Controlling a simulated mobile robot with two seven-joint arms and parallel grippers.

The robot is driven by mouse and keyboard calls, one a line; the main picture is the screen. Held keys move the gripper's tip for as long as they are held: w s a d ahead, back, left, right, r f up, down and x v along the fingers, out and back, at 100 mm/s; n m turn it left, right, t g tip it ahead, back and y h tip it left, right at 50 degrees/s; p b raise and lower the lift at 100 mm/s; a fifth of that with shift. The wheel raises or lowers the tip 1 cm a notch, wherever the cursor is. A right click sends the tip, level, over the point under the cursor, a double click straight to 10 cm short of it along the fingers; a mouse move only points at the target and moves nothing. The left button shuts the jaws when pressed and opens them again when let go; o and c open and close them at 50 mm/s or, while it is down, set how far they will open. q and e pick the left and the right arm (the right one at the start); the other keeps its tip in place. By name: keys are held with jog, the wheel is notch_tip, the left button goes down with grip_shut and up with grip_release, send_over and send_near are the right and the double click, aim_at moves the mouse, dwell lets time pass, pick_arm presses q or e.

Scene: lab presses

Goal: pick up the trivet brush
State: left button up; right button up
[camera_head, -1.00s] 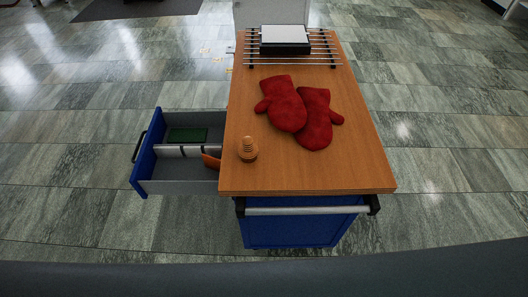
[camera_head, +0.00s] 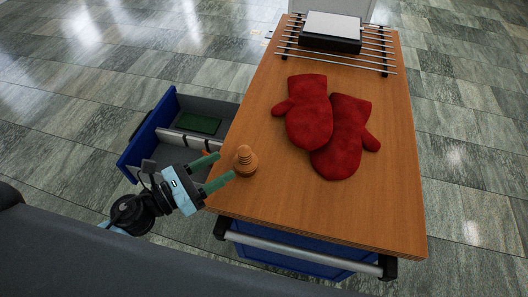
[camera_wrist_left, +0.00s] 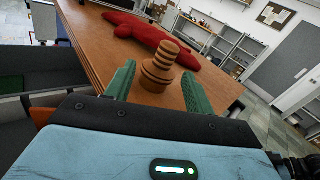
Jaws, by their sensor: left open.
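The small wooden piece with stacked rings and a rounded top, which I take to be the trivet brush (camera_head: 245,161), stands upright near the left front edge of the wooden tabletop. My left gripper (camera_head: 226,166) is open, its two green fingers pointing at the piece from the left. In the left wrist view the wooden piece (camera_wrist_left: 159,66) shows just ahead, between the lines of the two green fingers (camera_wrist_left: 158,80). I see no grip on it. The right gripper is not in view.
Two red oven mitts (camera_head: 331,125) lie right of the wooden piece. A rack of metal bars (camera_head: 338,62) with a dark, white-topped box (camera_head: 331,32) is at the far end. An open blue drawer (camera_head: 146,134) holds a green item (camera_head: 198,123) below the left edge.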

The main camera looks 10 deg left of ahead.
pick_arm(q)
jog(key=shift+w+d+r+m+g+h, duration=0.2)
jog(key=shift+w+d+m+g+h, duration=0.3)
jog(key=shift+m, duration=0.7)
jog(key=shift+w, duration=0.15)
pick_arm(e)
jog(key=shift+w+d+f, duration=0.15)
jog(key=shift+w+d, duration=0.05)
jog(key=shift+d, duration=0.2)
